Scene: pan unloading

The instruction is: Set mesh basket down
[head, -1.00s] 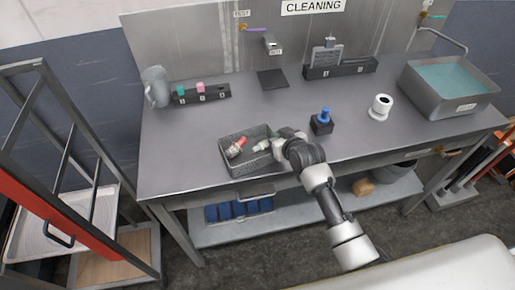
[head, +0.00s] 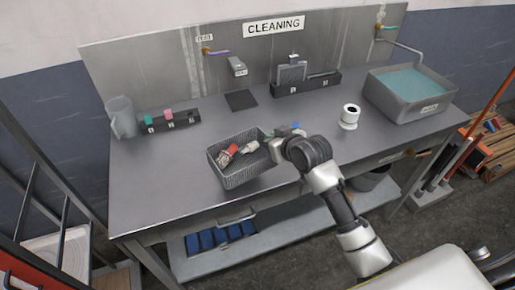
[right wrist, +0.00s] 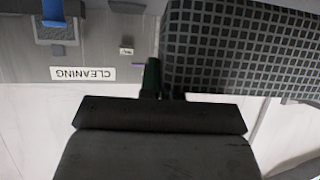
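The mesh basket (head: 232,180) is dark grey and stands out at the front of the grey worktop (head: 170,190). It holds a red item (head: 230,151) and a pale item (head: 250,147). My right gripper (head: 280,143) is at the basket's right wall. In the right wrist view the basket's mesh wall (right wrist: 240,50) fills the upper right, and a dark finger (right wrist: 151,78) stands against its edge, so the gripper appears shut on the rim. The basket looks raised a little, but its underside is hidden and any gap cannot be told. My left gripper is out of view.
A block with a blue knob (head: 295,125) is just behind my right gripper; the knob also shows in the right wrist view (right wrist: 55,12). A white spool (head: 349,117), a water basin (head: 408,105), a jug (head: 122,117) and a dark mat (head: 241,99) stand farther back. The worktop's left front is clear.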

